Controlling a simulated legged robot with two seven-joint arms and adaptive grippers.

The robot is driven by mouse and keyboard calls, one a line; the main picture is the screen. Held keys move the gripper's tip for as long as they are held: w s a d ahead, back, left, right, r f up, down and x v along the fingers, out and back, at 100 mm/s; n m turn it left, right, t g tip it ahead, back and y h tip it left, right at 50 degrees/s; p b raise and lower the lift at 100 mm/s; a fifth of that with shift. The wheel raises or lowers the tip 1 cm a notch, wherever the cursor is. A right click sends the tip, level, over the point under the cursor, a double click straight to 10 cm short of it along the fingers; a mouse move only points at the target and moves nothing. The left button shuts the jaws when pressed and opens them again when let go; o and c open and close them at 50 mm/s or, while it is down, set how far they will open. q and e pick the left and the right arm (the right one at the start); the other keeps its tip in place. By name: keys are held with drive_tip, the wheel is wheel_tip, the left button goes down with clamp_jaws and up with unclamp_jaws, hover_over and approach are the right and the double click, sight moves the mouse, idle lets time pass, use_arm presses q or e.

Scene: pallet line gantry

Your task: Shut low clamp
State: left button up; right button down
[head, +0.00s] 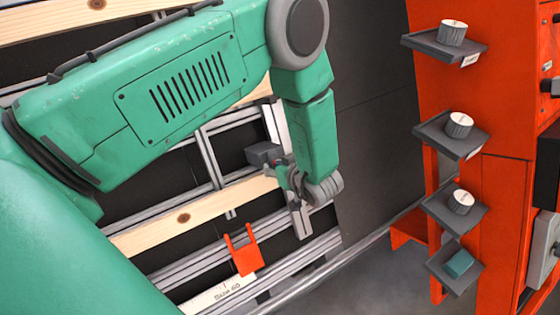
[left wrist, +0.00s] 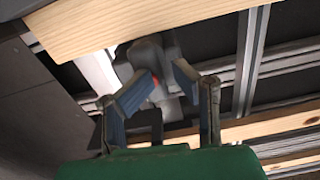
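A dark grey clamp body (head: 264,153) sits on the frame beside the wooden beam in the head view. In the left wrist view the grey clamp (left wrist: 150,55) shows beyond the fingers, with a small red spot on it. My left gripper (head: 298,200) is at the frame, just below and right of the clamp body, and partly hides it. In the left wrist view my left gripper (left wrist: 166,80) has its fingertips apart, with part of the clamp seen between them. I cannot tell whether the fingers touch it. My right gripper is not in view.
A wooden beam (head: 182,219) and metal rails run across the frame. An orange bracket (head: 244,258) sits low on it, near a marked white strip (head: 222,294). At right, an orange column (head: 500,215) carries several grey shelves with white round pieces and a teal block (head: 459,263).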

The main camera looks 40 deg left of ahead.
use_arm(q)
drive_tip(key=shift+w+a+f, duration=0.15)
drive_tip(key=shift+a, duration=0.25)
drive_tip(key=shift+w, duration=0.15)
drive_tip(key=p+v, duration=0.4)
drive_tip(key=v, duration=0.5)
drive_tip(key=shift+d, duration=0.4)
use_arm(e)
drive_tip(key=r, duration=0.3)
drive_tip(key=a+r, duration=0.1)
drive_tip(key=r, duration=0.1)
use_arm(q)
drive_tip(key=shift+d, duration=0.15)
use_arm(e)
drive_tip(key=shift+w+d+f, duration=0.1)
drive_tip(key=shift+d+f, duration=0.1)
